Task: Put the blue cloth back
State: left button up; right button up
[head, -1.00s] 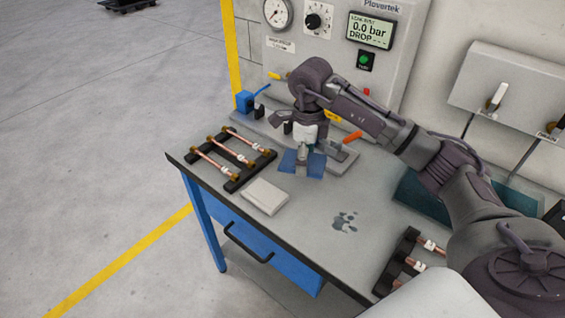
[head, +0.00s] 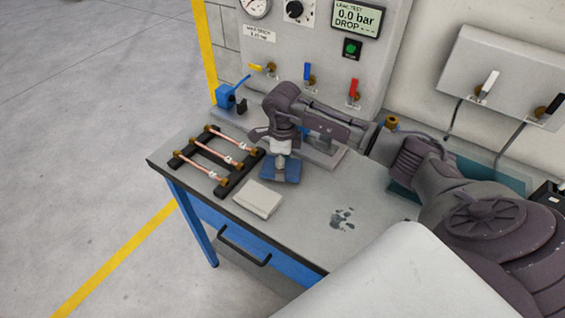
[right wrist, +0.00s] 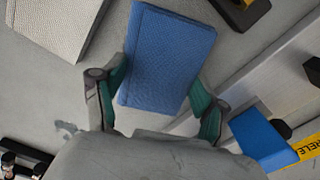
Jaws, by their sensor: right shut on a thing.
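The blue cloth (head: 281,175) is a flat folded rectangle at the left part of the bench, just right of the white folded cloth. My right gripper (head: 280,160) is directly over it, pointing down. In the right wrist view, the blue cloth (right wrist: 168,50) lies between the teal fingers of my right gripper (right wrist: 156,92), which are shut on it. I cannot tell whether its underside touches the bench. My left gripper is not in view.
The white folded cloth (head: 258,199) lies close by at the front edge. A black rack (head: 230,186) with copper tubes stands left. Behind are a blue-handled clamp (head: 226,95) and a test panel with valves (head: 308,75). The bench around the dark stain (head: 343,217) is otherwise clear.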

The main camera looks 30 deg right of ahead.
jog(key=shift+f, duration=0.4)
jog(key=o, duration=0.7)
jog(key=shift+f, duration=0.1)
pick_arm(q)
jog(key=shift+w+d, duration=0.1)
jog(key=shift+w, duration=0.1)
pick_arm(e)
jog(key=o, duration=0.4)
pick_arm(q)
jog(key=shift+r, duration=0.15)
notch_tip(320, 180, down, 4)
jog(key=b, duration=0.3)
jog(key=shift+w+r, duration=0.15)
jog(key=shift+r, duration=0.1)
pick_arm(e)
notch_tip(320, 180, up, 12)
jog(key=shift+r, duration=0.15)
